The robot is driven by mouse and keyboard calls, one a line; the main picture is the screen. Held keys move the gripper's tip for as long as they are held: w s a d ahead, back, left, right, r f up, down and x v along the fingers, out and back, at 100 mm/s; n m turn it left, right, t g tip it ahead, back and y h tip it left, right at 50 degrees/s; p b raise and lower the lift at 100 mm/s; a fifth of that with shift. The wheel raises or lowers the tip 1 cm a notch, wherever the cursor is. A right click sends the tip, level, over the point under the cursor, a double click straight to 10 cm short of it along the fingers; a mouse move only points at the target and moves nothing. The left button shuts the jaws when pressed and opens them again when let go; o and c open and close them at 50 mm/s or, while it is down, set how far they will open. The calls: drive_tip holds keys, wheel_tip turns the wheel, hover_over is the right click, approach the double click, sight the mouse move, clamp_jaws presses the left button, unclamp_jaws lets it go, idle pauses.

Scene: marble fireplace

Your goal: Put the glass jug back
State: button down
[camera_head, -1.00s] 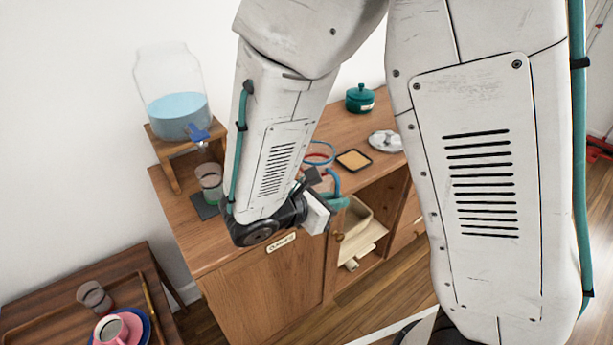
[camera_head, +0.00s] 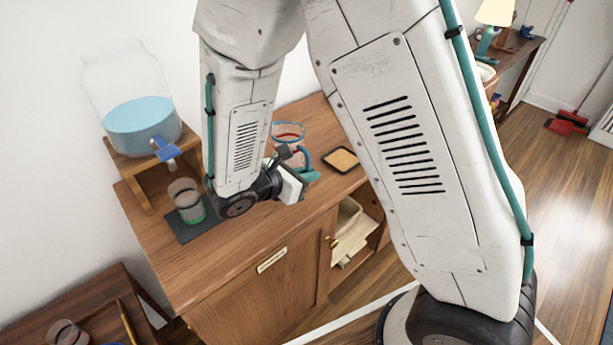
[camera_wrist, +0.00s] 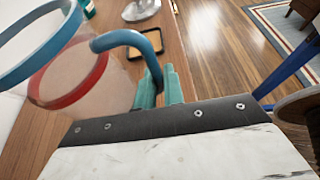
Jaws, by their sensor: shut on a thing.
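The glass jug (camera_head: 289,133) is clear, with a blue rim, a red band and a blue handle. It is partly hidden behind my arm in the head view. In the wrist view the jug (camera_wrist: 85,85) fills the left side, its blue handle curving to the right. My gripper (camera_wrist: 157,88) has teal fingers shut on that handle; in the head view the gripper (camera_head: 308,173) is over the sideboard's front part. The jug's base is hidden, so I cannot tell whether it touches the wooden sideboard top (camera_head: 245,225).
A square tan mat with a dark edge (camera_head: 341,159) lies right of the jug. A drinks dispenser with blue liquid (camera_head: 142,128) stands on a wooden stand at left. A glass (camera_head: 187,203) stands on a dark mat (camera_head: 193,229) below its tap. The sideboard's front left is clear.

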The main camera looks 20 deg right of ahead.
drive_tip(key=shift+f, duration=0.75)
drive_tip(key=shift+f, duration=0.1)
drive_tip(key=c, duration=1.5)
unclamp_jaws()
drive_tip(key=shift+f, duration=0.1)
